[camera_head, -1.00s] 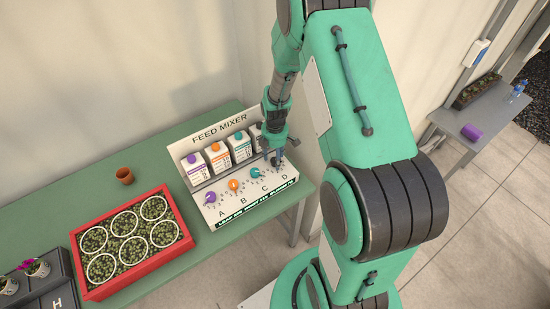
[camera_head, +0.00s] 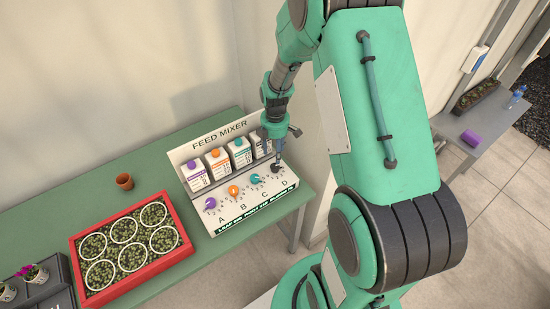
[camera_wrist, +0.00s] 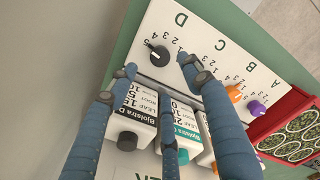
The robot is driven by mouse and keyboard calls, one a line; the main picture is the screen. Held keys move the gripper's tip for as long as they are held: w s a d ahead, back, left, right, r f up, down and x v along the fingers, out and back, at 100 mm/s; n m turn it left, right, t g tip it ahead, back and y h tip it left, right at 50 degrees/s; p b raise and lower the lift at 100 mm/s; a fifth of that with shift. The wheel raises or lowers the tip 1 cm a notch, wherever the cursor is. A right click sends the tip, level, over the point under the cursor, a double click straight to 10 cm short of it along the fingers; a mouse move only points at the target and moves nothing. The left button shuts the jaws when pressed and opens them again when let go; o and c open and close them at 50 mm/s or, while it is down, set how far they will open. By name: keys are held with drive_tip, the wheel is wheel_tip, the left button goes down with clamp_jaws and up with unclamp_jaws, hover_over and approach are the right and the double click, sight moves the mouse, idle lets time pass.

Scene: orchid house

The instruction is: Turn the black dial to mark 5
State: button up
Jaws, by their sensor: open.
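The black dial (camera_head: 275,168) is at the D end of the FEED MIXER panel (camera_head: 238,208). In the wrist view the black dial (camera_wrist: 157,53) shows whole, with a white pointer line that seems to point towards the upper left, near the 5; the exact mark is hard to read. My gripper (camera_head: 278,152) is just above the dial, fingers down. In the wrist view my gripper's (camera_wrist: 160,74) blue fingers are spread and empty, with the dial beyond their tips, apparently not touched.
A teal dial (camera_head: 255,180), an orange dial (camera_head: 233,190) and a purple dial (camera_head: 210,203) sit left of the black one. Cartons (camera_head: 218,163) stand behind. A red tray (camera_head: 78,271) of pots and a terracotta pot (camera_head: 124,181) are farther left.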

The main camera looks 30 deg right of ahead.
drive_tip(key=shift+r, duration=1.8)
drive_tip(key=s+a+r+m+t+b, duration=0.1)
drive_tip(key=s+a+r+m, duration=0.1)
drive_tip(key=a+r, duration=0.35)
drive_tip(key=s+a+r+m+t+b, duration=0.1)
drive_tip(key=s+a+r+m, duration=0.15)
drive_tip(key=r, duration=0.55)
drive_tip(key=s+a+r+m+t+b, duration=0.1)
drive_tip(key=s+a+r+m, duration=0.15)
drive_tip(key=r, duration=0.35)
drive_tip(key=s+a+r+m+t+b, duration=0.1)
drive_tip(key=s+a+r+m, duration=0.2)
drive_tip(key=s, duration=0.5)
drive_tip(key=s+a+r+m+t+b, duration=0.1)
drive_tip(key=s+a+r+m, duration=0.3)
drive_tip(key=s, duration=0.4)
drive_tip(key=shift+s+a+r+t+b, duration=0.35)
drive_tip(key=shift+a+r+b, duration=0.2)
drive_tip(key=shift+a, duration=0.45)
